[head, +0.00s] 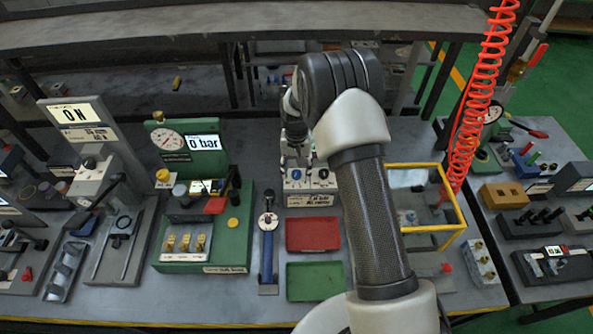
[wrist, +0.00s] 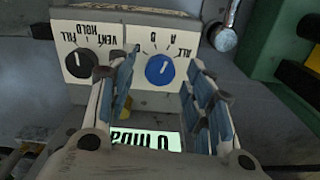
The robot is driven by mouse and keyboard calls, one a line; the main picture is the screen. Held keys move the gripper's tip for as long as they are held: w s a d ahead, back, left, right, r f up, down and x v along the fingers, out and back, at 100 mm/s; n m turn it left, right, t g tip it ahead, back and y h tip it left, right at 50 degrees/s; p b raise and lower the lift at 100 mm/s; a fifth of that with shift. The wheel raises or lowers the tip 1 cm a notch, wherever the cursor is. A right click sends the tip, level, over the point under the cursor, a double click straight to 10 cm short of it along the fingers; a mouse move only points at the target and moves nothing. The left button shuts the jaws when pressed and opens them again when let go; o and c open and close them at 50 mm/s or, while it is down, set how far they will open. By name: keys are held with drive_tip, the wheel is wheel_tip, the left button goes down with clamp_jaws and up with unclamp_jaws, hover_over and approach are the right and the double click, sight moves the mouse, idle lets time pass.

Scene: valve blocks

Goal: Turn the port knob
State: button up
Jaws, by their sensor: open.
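A white valve block (head: 310,181) stands at the middle of the bench with a blue knob (head: 297,174) and a black knob (head: 323,174). In the wrist view the block appears upside down. Its blue knob (wrist: 159,70), with a white pointer line, sits beside letter marks including ALL. Its black knob (wrist: 80,64) is marked FILL, HOLD and VENT. My gripper (wrist: 160,80) is open, its blue-padded fingers on either side of the blue knob in this view. I cannot tell whether they touch it. In the head view my gripper (head: 296,150) is just behind and above the block.
A green lit display (wrist: 155,140) shows between my fingers. A red tray (head: 313,235) and a green tray (head: 314,281) lie in front of the block. A blue stand (head: 268,245) is to their left. A yellow frame (head: 425,167) and red coiled hose (head: 475,100) are at right.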

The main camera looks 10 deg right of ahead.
drive_tip(key=shift+f, duration=0.25)
drive_tip(key=shift+c, duration=0.6)
drive_tip(key=c, duration=1)
